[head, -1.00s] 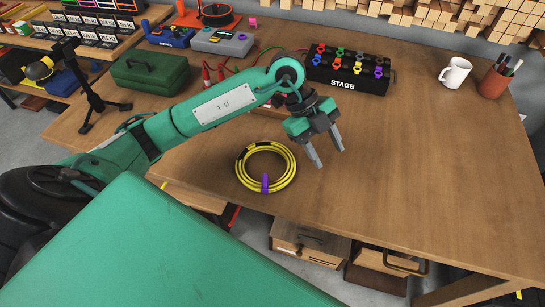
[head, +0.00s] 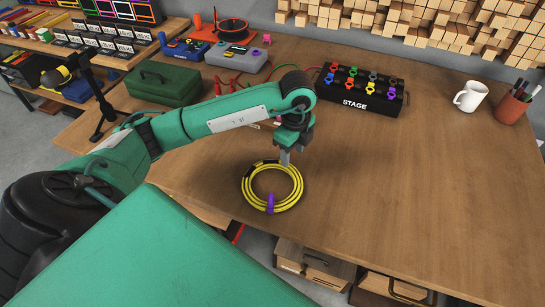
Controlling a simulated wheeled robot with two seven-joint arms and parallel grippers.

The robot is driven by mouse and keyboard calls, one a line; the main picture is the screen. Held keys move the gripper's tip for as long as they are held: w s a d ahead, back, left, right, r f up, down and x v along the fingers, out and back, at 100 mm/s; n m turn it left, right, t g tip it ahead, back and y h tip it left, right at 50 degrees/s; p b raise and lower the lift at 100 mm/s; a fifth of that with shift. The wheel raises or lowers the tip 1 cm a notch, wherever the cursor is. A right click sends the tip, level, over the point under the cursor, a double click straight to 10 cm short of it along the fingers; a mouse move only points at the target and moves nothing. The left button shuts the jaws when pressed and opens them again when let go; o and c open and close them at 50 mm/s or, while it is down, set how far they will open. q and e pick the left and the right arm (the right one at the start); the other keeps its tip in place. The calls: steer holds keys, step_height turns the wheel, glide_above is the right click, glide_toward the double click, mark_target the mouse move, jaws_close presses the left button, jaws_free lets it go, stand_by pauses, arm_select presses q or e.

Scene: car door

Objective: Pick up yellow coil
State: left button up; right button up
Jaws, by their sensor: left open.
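The yellow coil (head: 294,192) lies flat on the wooden table near its front edge. It has a purple tie on its front side and a dark band at its back left. My left gripper (head: 285,158) points down at the coil's back edge, with its fingertips over or close to the ring. I cannot tell whether they touch it. The jaws are open, seen nearly edge-on, and nothing shows held between them. My right gripper is not in view.
A black STAGE box (head: 360,92) with coloured connectors stands behind. A white mug (head: 470,96) and a pen cup (head: 511,107) stand at the right. A green toolbox (head: 163,83) is at the back left. The table right of the coil is clear.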

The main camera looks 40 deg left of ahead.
mark_target(290, 167)
arm_select(q)
steer(key=shift+s+f, duration=0.2)
steer(key=shift+f, duration=2.55)
jaws_close()
steer(key=shift+r, duration=0.1)
